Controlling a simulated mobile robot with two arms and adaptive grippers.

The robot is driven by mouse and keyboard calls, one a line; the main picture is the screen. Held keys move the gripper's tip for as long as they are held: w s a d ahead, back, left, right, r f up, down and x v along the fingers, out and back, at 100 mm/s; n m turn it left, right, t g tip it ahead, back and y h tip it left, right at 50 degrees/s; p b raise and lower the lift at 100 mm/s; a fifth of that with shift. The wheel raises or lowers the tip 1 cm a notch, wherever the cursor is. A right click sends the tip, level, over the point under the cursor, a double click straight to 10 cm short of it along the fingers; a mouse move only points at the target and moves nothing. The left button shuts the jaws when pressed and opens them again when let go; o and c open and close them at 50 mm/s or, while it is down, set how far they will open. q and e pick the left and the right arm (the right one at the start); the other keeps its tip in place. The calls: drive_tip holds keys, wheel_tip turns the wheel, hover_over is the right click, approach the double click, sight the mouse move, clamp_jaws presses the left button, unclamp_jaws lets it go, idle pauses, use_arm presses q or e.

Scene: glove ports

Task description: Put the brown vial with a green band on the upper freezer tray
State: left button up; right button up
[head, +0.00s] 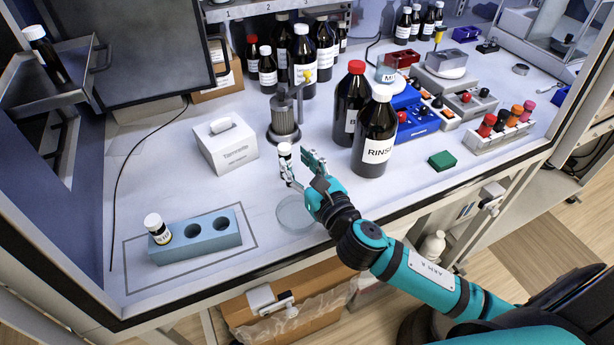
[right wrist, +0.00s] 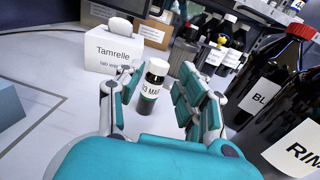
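The brown vial with a white cap, a white label and a green band (right wrist: 151,88) stands upright on the bench in the right wrist view. In the head view the vial (head: 285,151) shows partly, beside the fingers. My right gripper (right wrist: 158,100) is open, with its fingers on either side of the vial and a gap visible on the right; in the head view the gripper (head: 299,168) is low over the bench. A grey metal tray (head: 72,97) at the upper left, perhaps the freezer tray, holds a dark bottle (head: 45,52). My left gripper is not in view.
A light blue rack (head: 205,240) holds a vial with a yellowish band (head: 157,228). A tissue box (head: 228,145), a metal cylinder (head: 284,118), a glass dish (head: 296,214) and a large RINSE bottle (head: 377,140) stand close around the gripper. Bench left of the tissue box is clear.

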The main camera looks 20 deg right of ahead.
drive_tip(key=shift+s+d+b, duration=0.15)
drive_tip(key=shift+s, duration=0.95)
drive_tip(key=shift+s+d+b, duration=0.1)
drive_tip(key=shift+s+b, duration=0.05)
drive_tip(key=shift+s, duration=0.9)
